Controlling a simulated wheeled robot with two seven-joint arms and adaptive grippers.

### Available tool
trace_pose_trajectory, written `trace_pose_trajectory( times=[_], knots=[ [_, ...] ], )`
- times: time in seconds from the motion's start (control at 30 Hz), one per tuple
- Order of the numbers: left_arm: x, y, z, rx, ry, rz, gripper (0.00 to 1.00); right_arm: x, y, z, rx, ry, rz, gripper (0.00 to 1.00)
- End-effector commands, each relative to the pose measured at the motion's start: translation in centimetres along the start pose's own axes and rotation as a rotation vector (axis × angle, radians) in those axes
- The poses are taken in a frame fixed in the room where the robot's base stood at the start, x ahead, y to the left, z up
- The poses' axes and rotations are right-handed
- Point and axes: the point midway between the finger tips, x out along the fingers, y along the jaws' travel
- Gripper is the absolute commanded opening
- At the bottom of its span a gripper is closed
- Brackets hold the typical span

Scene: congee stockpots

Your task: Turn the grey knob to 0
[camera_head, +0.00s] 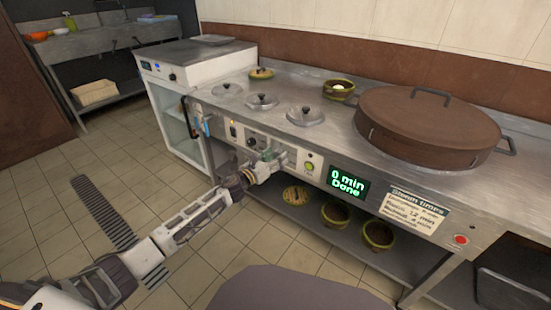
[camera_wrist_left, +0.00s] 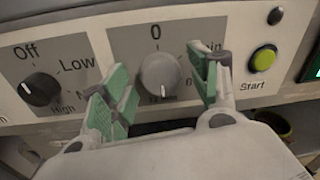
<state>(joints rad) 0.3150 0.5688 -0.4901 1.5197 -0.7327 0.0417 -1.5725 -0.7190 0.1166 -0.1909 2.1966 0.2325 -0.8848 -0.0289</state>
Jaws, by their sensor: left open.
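The grey knob (camera_wrist_left: 160,74) sits on the panel in the left wrist view, under a printed 0. Its pale pointer mark appears at the lower part of the knob, away from the 0; the lower label is partly hidden. My left gripper (camera_wrist_left: 157,66) is open, its green-padded fingers on either side of the knob; I cannot tell whether they touch it. In the head view my left gripper (camera_head: 273,159) reaches the counter's front panel, hiding the grey knob. My right gripper is not in view.
A black knob (camera_wrist_left: 41,89) is left of the grey one, and a green Start button (camera_wrist_left: 263,59) is right. The display (camera_head: 346,183) reads "0 min Done". A large brown lid (camera_head: 427,122) and small lids stand on the counter; pots sit on the shelf below.

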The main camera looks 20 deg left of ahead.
Motion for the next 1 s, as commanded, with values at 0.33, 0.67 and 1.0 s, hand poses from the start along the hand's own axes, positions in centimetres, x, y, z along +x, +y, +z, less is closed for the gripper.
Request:
trace_pose_trajectory(
  times=[0.33,0.67,1.0],
  knots=[
    [0.11,-0.01,0.04,0.000,-0.001,0.000,0.60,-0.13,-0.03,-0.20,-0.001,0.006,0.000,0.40],
    [0.10,-0.01,0.04,0.000,-0.001,0.000,0.17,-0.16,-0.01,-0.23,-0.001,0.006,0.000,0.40],
    [0.10,-0.01,0.03,-0.030,-0.002,0.000,0.15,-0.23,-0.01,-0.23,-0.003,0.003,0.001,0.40]
  ],
)
